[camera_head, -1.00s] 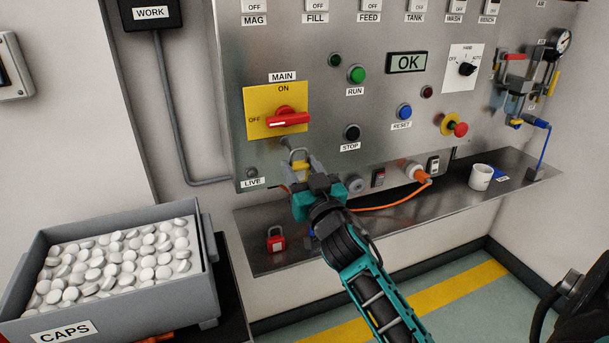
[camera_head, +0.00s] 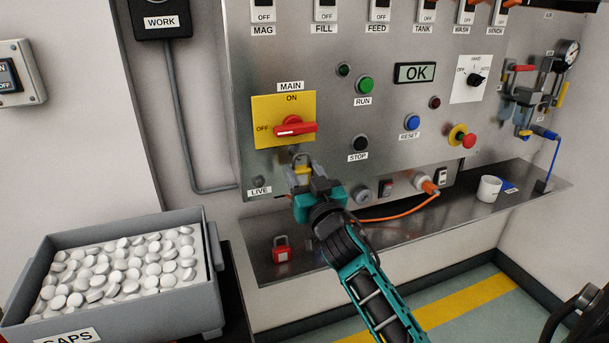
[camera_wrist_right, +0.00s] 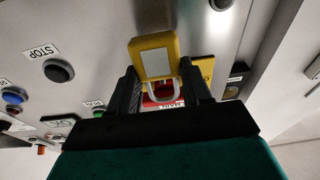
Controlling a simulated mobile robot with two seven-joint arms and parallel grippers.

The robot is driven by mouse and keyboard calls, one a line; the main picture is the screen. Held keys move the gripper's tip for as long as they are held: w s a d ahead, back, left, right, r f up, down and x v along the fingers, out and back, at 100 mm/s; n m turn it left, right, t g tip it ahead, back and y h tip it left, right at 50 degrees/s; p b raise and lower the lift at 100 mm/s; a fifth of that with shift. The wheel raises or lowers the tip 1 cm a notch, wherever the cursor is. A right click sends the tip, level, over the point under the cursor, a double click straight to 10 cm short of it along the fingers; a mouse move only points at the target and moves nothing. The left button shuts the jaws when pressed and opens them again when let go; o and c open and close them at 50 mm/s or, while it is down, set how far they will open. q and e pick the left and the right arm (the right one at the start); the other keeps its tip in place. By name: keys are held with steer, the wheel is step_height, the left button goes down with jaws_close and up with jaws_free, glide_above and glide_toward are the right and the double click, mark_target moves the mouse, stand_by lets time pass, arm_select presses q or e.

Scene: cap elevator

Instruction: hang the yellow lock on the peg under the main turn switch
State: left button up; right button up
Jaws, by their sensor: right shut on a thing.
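The yellow lock (camera_head: 303,171) is between the fingers of my right gripper (camera_head: 312,182), just below the main turn switch (camera_head: 293,129). Its body and grey shackle also show in the right wrist view (camera_wrist_right: 153,58). My right gripper (camera_wrist_right: 160,88) is shut on the lock there. The switch has a red handle on a yellow plate, turned sideways. The peg (camera_head: 293,151) under it is largely hidden behind the lock's shackle. I cannot tell whether the shackle is around the peg or only in front of it. My left gripper is not in view.
A red lock (camera_head: 282,250) stands on the metal shelf (camera_head: 350,243) below the panel. A white mug (camera_head: 488,189) and an orange plug (camera_head: 426,185) with its cable are to the right. A grey caps bin (camera_head: 110,300) is at lower left.

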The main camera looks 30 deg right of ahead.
steer(key=shift+w, duration=0.15)
stand_by(0.6)
steer(key=shift+x, duration=0.85)
steer(key=shift+w+d+f+b, duration=0.1)
steer(key=shift+w+f+b, duration=0.1)
steer(key=shift+f+b, duration=0.2)
steer(key=shift+w+f, duration=0.1)
steer(key=shift+w, duration=0.15)
steer(key=shift+w+d+f+b, duration=0.1)
steer(key=shift+w+f+b, duration=0.1)
steer(key=shift+b, duration=0.15)
stand_by(0.7)
stand_by(0.4)
steer(key=o, duration=1.2)
steer(key=shift+s, duration=0.1)
steer(key=shift+r+p+v, duration=0.2)
steer(key=shift+p+v, duration=0.7)
steer(key=shift+v, duration=3)
